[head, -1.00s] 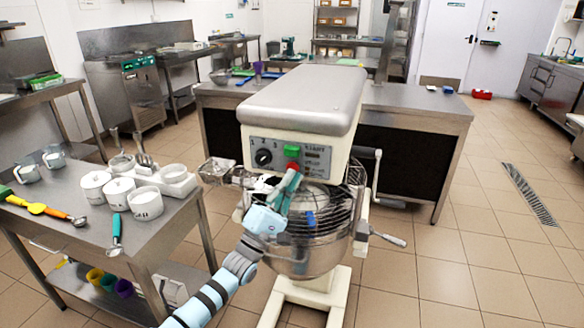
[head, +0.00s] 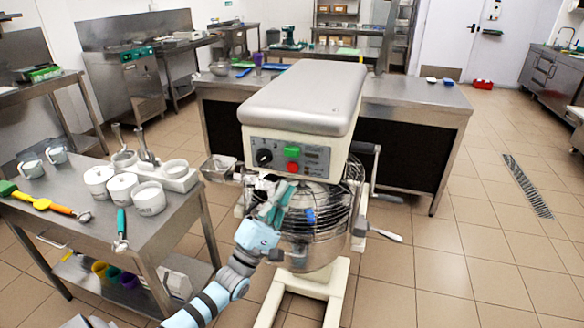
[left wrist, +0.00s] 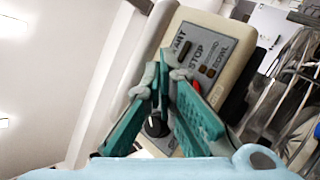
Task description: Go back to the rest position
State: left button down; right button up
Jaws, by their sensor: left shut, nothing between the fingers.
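My left gripper (head: 274,198) is in front of the planetary mixer (head: 303,100), just below its control panel (head: 266,153). Its teal fingers are shut and empty. In the left wrist view the fingertips (left wrist: 163,82) come together before the panel, with the black knob (left wrist: 156,124) partly visible between the fingers. In the head view the green button (head: 294,152) and the red button (head: 292,167) are uncovered above the gripper. I cannot tell a clear gap between fingers and mixer. My right gripper is not in view.
The mixer's wire guard (head: 325,205) and steel bowl (head: 312,250) are close to the gripper on the right. A steel table (head: 160,234) on the left holds white tubs (head: 149,198) and utensils. A steel counter (head: 415,100) stands behind. Floor at the right is clear.

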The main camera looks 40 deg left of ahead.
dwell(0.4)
pick_arm(q)
jog(key=f+m+g+y, duration=0.1)
jog(key=f, duration=0.3)
jog(key=f+g, duration=0.2)
jog(key=f, duration=0.3)
jog(key=w+a+f+m+g+y, duration=0.1)
jog(key=f, duration=0.3)
jog(key=shift+w+f+m+g+y, duration=0.1)
jog(key=shift+f+m+g+y, duration=0.2)
jog(key=s+d+f+m+g, duration=0.1)
jog(key=s+f+m+g, duration=0.3)
jog(key=f, duration=0.9)
jog(key=s+f+m+g, duration=0.2)
jog(key=s+f+g, duration=0.25)
jog(key=f, duration=0.75)
jog(key=s+d+f+m+g, duration=0.3)
jog(key=s+f+m+g, duration=0.25)
jog(key=s+f, duration=0.8)
jog(key=s+d+f+m+g, duration=0.2)
jog(key=s+d+f+g, duration=0.1)
jog(key=s, duration=0.7)
jog(key=s+d+f+m+g, duration=0.3)
jog(key=s+f, duration=0.1)
jog(key=s, duration=0.7)
jog(key=shift+m, duration=0.35)
